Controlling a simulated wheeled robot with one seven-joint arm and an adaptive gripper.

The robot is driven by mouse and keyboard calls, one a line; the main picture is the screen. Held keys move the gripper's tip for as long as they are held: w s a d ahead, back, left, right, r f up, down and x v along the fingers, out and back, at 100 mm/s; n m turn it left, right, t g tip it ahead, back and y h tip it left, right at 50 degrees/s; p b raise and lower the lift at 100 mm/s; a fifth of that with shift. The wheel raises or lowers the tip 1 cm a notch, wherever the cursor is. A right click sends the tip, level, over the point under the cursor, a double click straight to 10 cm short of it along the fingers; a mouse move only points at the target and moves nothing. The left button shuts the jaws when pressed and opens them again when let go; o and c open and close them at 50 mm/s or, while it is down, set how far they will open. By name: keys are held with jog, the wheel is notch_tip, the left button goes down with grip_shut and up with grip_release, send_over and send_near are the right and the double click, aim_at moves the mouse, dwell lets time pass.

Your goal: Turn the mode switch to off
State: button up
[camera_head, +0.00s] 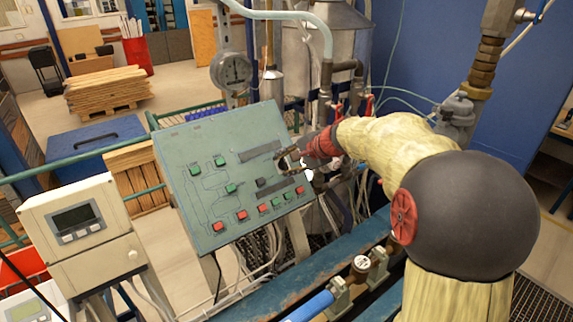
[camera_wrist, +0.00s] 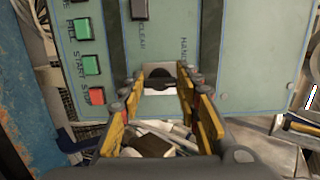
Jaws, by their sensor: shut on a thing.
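The mode switch (camera_wrist: 158,84) is a dark knob on a pale plate, at the edge of the green control panel (camera_wrist: 240,65) in the wrist view. My gripper (camera_wrist: 158,78) has its yellow fingers on either side of the knob and is shut on it. Its pointer direction is partly hidden and hard to read. Printed labels, partly cut off, show beside it. In the head view my gripper (camera_head: 288,163) reaches the right side of the tilted panel (camera_head: 180,150), and the switch is hidden by the fingers.
Green and red buttons (camera_head: 242,215) line the panel, and green (camera_wrist: 90,65) and red (camera_wrist: 97,95) ones lie left of my fingers. A white meter box (camera_head: 85,225) stands left. Pipes, hoses and a blue rail (camera_head: 310,306) crowd the space around the arm.

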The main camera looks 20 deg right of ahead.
jog(key=o, duration=1.1)
jog(key=shift+o, duration=0.3)
jog(key=shift+s, duration=0.1)
jog(key=v, duration=1.2)
